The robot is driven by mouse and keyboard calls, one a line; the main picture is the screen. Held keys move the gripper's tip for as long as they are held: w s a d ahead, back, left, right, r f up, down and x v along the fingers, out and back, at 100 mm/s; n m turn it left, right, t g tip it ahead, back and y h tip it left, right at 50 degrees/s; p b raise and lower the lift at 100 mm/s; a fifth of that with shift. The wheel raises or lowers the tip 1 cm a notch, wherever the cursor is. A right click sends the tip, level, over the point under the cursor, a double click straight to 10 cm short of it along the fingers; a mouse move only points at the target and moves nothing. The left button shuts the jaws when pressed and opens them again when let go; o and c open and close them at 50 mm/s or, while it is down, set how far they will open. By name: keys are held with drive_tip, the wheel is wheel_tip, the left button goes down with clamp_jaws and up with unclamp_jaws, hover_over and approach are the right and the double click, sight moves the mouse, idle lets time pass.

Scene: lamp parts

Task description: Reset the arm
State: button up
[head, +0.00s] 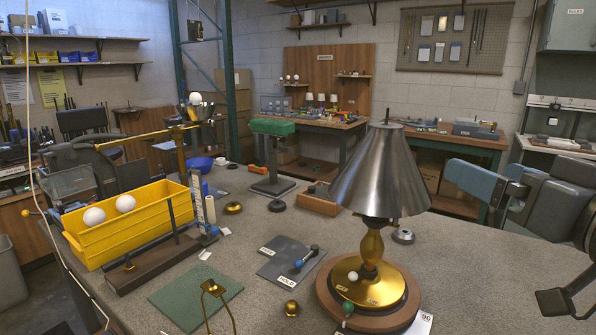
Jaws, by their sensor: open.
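A lamp stands upright on the grey speckled table, right of centre. Its metal cone shade (378,175) sits over a brass stem (371,245) and a round brass base (369,284) on a wooden disc (330,304). My gripper (573,305) is at the lower right edge, partly cut off by the frame. Its dark fingers are apart, nothing shows between them, and it is clear of the lamp.
A yellow bin (130,232) with white bulbs stands on the left. A dark mat (290,259), a green mat (195,296), a brass knob (291,308) and a thin brass frame (213,289) lie nearer. The table (465,275) right of the lamp is mostly free.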

drive_tip(key=s+f+m+h+b, duration=0.1)
drive_tip(key=s+f, duration=0.3)
drive_tip(key=f, duration=0.4)
drive_tip(key=s+f+m+g+h+b, duration=0.15)
drive_tip(key=s+f, duration=0.25)
drive_tip(key=f, duration=0.4)
drive_tip(key=s+f+m+t+h, duration=0.1)
drive_tip(key=s+f, duration=0.3)
drive_tip(key=f, duration=0.4)
drive_tip(key=shift+n+g+h, duration=0.35)
drive_tip(key=shift+g+h, duration=0.3)
drive_tip(key=shift+h, duration=0.1)
drive_tip(key=s+f, duration=0.2)
drive_tip(key=s, duration=0.2)
drive_tip(key=s+a+f+b, duration=0.1)
drive_tip(key=s+f, duration=0.2)
drive_tip(key=s, duration=0.2)
drive_tip(key=s+f+b, duration=0.1)
drive_tip(key=s+f, duration=0.2)
drive_tip(key=s, duration=0.1)
drive_tip(key=shift+s+a+f, duration=0.15)
drive_tip(key=shift+s+a, duration=0.15)
drive_tip(key=shift+s, duration=0.05)
drive_tip(key=s+a+n+b, duration=0.1)
drive_tip(key=s, duration=1.1)
drive_tip(key=shift+s+f+n+g+y+b, duration=0.15)
drive_tip(key=shift+f+n+g+y+b, duration=0.15)
drive_tip(key=shift+f, duration=0.15)
